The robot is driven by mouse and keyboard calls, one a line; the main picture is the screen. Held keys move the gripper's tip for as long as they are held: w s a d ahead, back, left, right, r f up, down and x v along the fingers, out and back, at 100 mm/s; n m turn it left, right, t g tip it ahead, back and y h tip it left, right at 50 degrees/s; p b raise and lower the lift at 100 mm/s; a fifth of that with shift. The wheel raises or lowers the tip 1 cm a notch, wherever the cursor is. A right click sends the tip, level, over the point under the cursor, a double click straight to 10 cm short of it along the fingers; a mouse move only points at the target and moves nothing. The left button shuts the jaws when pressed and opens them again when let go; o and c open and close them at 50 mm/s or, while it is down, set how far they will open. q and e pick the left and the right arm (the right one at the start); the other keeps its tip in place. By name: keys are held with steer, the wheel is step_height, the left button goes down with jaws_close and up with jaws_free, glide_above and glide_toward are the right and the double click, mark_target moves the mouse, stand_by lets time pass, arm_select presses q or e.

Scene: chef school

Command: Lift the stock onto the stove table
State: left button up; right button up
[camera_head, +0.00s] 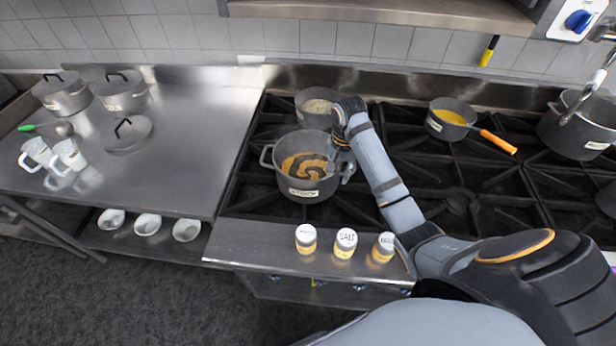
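The stock pot (307,192) is a grey pot with a white label and orange-brown contents. It sits on the black grates of the stove (410,199), at the left end. My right gripper (345,172) is at the pot's right side, by its rim and handle area; its fingers are small and partly hidden, so I cannot tell whether they are closed on the handle. The pot's left handle (265,157) is free. The steel table (185,150) left of the stove has a wide bare area. My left gripper is not in view.
Another pot (302,113) stands behind the stock pot. A pan with an orange handle (497,141) and a large pot (571,140) stand to the right. Seasoning jars (345,243) line the front ledge. Lidded pots (62,97), white cups (68,155) and a loose lid (128,136) are on the left table.

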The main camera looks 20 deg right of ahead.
steer(key=shift+w+f, duration=0.1)
steer(key=shift+f, duration=0.3)
steer(key=shift+r, duration=0.15)
jaws_close()
steer(key=shift+r, duration=0.1)
